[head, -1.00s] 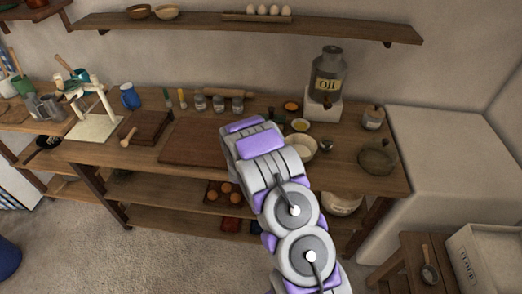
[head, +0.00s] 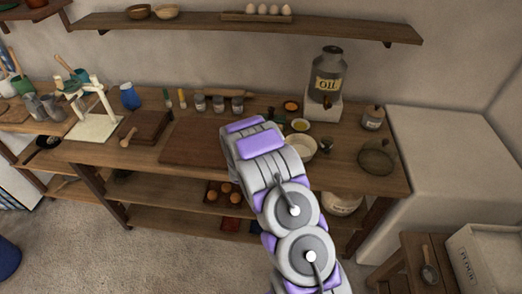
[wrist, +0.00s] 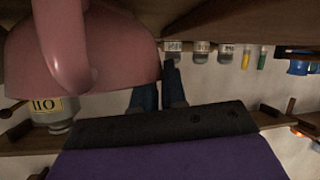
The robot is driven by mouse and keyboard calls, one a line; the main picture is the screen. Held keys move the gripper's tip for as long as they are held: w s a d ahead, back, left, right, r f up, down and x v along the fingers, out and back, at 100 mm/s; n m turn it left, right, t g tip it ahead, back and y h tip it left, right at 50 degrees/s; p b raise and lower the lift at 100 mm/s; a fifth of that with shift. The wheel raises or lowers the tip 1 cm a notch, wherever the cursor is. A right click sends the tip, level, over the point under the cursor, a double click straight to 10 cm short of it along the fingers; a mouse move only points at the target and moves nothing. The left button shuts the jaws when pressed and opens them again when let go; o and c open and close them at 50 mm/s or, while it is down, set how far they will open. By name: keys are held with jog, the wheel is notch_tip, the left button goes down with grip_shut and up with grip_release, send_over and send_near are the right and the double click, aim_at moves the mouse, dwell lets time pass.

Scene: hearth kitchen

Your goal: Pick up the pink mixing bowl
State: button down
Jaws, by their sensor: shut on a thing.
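The pink mixing bowl (wrist: 105,45) fills the upper left of the wrist view, which looks upside down. A curved pink handle or lip stands out on its near side. My gripper (wrist: 160,88) shows there as two dark fingers at the bowl's right edge, shut on it. The contact point is partly hidden. In the head view my arm covers the bowl and the fingers, so I cannot tell there how far the bowl is from the table.
The wooden worktable (head: 105,152) holds a cutting board (head: 195,142), a cream bowl (head: 301,148), spice jars (head: 219,104) and an oil can (head: 327,75) on a white block. A wall shelf (head: 215,22) runs above. A pale counter (head: 440,150) stands at right.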

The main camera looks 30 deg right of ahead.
jog(key=shift+r, duration=0.15)
dwell(0.3)
jog(key=shift+r+p, duration=0.4)
jog(key=shift+r, duration=1.1)
jog(key=shift+s+r, duration=0.15)
jog(key=shift+r, duration=0.1)
jog(key=s+r+p, duration=0.1)
jog(key=s+p, duration=0.4)
jog(key=s, duration=1)
jog(key=shift+d+r+p, duration=0.15)
jog(key=shift+d+p, duration=0.1)
jog(key=shift+p, duration=0.1)
jog(key=shift+s+p, duration=0.3)
jog(key=shift+s, duration=0.05)
jog(key=shift+w+a, duration=0.1)
